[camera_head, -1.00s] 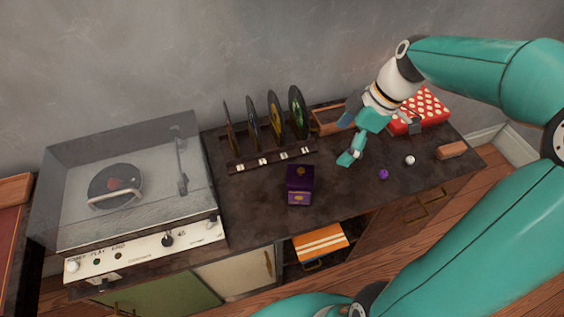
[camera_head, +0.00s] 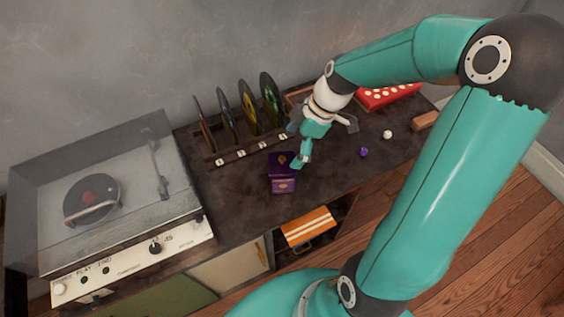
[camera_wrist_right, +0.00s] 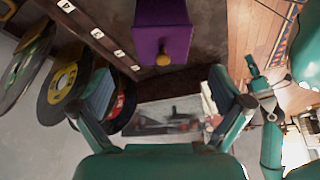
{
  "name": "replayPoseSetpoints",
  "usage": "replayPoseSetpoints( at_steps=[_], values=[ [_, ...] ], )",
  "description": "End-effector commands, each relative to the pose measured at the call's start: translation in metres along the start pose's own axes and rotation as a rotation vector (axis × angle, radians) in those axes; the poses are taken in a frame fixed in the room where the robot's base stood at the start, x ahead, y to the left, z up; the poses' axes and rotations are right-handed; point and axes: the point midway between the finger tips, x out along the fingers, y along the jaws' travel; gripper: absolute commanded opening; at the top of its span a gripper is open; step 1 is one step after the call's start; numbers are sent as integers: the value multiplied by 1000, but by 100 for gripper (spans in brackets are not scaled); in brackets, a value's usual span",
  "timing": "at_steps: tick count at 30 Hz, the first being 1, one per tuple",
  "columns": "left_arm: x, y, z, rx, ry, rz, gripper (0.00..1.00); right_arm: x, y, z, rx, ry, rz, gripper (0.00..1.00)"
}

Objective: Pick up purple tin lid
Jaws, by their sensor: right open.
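The purple tin (camera_head: 283,184) stands on the dark cabinet top, in front of the record rack. Its purple lid (camera_head: 282,160) is on it, with a gold knob. In the right wrist view the tin (camera_wrist_right: 162,24) is at top centre, with the gold knob (camera_wrist_right: 163,60) pointing down in the picture. My right gripper (camera_head: 303,158) is open and empty beside the tin, close to its right side. In the right wrist view its spread fingers (camera_wrist_right: 165,98) are below the knob and apart from it. My left gripper (camera_wrist_right: 262,85) appears small at the right of that view; its jaws are unclear.
Upright records (camera_head: 249,107) stand in a rack behind the tin, close to my right gripper. A record player (camera_head: 110,205) is at left. A purple ball (camera_head: 364,152), a white ball (camera_head: 388,134) and a red dotted box (camera_head: 385,97) are at right. The front cabinet top is clear.

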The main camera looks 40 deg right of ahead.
Motion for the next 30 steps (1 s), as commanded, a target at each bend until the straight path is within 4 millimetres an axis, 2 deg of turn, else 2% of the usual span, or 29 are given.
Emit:
replayPoseSetpoints(
  at_steps=[5,13,22,23,30],
  values=[
    [-3,1,0,0,0,0,0,11,-2,0,0,-1,-5,100],
    [-9,3,0,0,0,0,0,48,-4,0,-1,-1,-4,100],
    [-9,3,0,0,0,0,0,54,-4,0,0,0,0,100],
    [-9,3,0,0,0,0,0,54,-4,0,0,0,0,97],
    [-9,3,0,0,0,0,0,54,-3,0,-1,0,0,57]
  ],
)
